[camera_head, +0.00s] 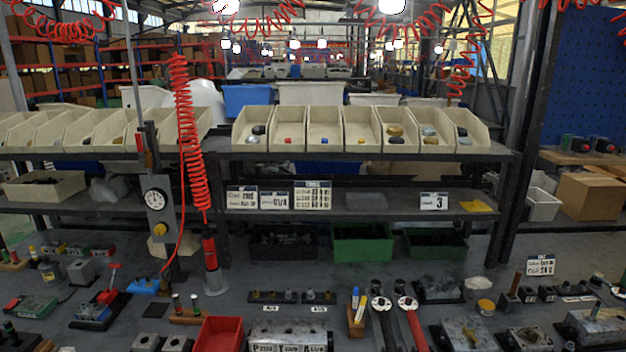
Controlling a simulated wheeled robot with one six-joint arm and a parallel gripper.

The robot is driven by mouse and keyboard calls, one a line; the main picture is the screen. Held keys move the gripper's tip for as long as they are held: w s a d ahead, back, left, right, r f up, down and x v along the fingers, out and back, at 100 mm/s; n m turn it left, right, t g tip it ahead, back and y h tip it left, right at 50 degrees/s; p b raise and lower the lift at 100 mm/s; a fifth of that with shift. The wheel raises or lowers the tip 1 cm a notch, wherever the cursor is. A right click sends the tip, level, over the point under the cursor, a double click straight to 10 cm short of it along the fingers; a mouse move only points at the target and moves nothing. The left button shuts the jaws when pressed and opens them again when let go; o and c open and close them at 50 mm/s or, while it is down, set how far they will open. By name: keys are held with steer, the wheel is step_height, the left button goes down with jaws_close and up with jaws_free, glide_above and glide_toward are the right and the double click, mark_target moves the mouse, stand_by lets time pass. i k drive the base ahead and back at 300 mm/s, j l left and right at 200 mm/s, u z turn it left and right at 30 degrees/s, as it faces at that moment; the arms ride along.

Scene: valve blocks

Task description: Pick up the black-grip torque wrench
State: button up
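Two wrench-like tools lie side by side on the grey bench at the bottom centre of the head view, each with a round pale head at its far end. The left one, with a dark handle, looks like the black-grip torque wrench (386,325). The right one has a red handle (416,328). Their near ends are cut off by the bottom edge of the picture. The two lie close together with a narrow gap. My gripper is not in view.
A small wooden holder with pens (355,313) stands just left of the wrenches. Metal valve blocks (468,333) lie to their right. A red tray (218,335) and a marked metal block (288,335) are further left. A shelf with beige bins (361,128) stands behind.

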mark_target(382, 312)
steer(key=u, duration=1.65)
steer(key=z, duration=1.8)
steer(key=i+l, duration=0.1)
steer(key=i, duration=0.3)
steer(key=i+l+u, duration=0.1)
steer(key=i, duration=0.3)
